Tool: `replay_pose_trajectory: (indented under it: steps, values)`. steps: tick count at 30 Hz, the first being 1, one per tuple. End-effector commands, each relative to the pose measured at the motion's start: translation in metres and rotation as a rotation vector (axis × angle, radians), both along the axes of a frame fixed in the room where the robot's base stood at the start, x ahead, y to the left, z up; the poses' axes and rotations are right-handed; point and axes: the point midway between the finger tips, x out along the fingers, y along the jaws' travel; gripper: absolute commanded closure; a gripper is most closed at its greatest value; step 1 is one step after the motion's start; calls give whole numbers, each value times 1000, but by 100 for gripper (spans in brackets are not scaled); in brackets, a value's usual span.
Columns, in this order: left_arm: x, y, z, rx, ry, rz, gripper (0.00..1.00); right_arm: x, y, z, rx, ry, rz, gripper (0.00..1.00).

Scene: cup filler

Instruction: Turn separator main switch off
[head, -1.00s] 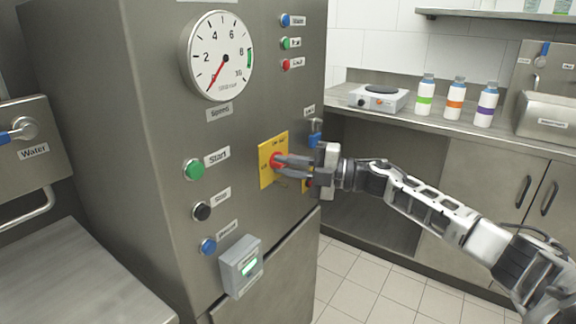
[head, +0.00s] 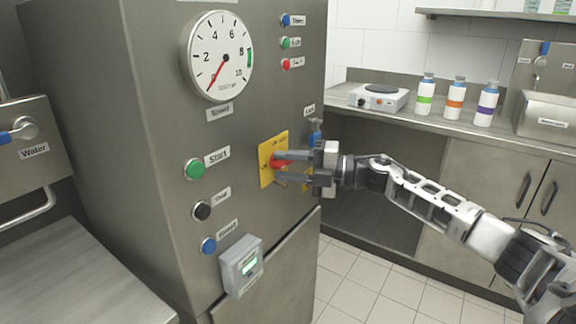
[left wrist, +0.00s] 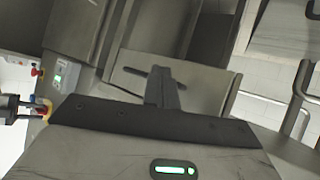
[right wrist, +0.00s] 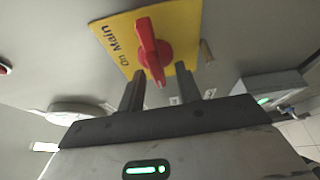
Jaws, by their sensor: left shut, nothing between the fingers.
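The main switch is a red knob on a square yellow plate (head: 267,170) on the steel machine's front. In the right wrist view the plate (right wrist: 113,35) reads "On Main", and the red knob (right wrist: 150,48) has its handle running almost up and down the picture. My right gripper (head: 277,165) is at the switch in the head view. Its fingers are apart, one on each side below the knob's lower end, with a gap visible around it (right wrist: 158,78). Contact is not clear. My left gripper (left wrist: 162,72) is shut and empty, away from the switch; the head view does not show it.
Start (head: 194,169), black (head: 202,210) and blue (head: 209,245) buttons and a grey box (head: 240,265) sit left of and below the switch. A blue padlock-like part (head: 315,130) is close above my right gripper. A counter with bottles (head: 455,95) stands at right.

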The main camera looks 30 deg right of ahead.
Motion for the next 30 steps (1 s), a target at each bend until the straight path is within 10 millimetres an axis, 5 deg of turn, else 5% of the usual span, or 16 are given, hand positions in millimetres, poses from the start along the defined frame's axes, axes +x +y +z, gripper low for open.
replay_pose_trajectory:
  steps: [11,30]
  values:
    - [0,0,-3,-1,0,0,100,-7,-8,-2,2,3,-3,66]
    - [3,-3,0,-34,-21,5,100,-86,-86,0,3,7,-2,66]
